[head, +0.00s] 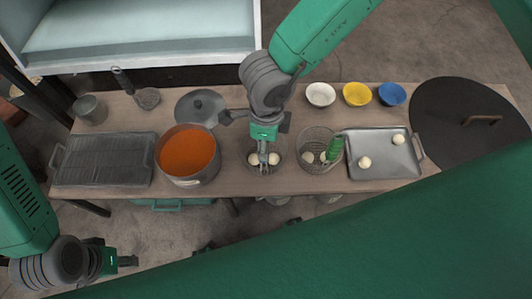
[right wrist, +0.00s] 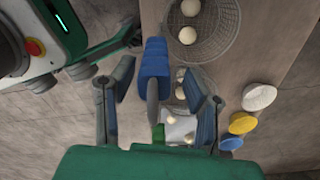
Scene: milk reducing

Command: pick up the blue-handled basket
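The blue handle (right wrist: 155,62) of the basket stands between the two fingers of my right gripper (right wrist: 160,85) in the right wrist view. The fingers are spread, with gaps on both sides of the handle. The wire basket (right wrist: 222,42) holds white balls; in the head view it lies under my right arm, which comes in from the top and hides the handle. My left gripper (head: 118,262) is low at the left, off the table and apart from the basket; its fingers are too small to judge.
A second basket with a green handle (head: 334,148) stands at the right, beside a metal tray (head: 375,170) with white balls. White (head: 320,94), yellow (head: 357,94) and blue (head: 392,94) bowls line the far edge.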

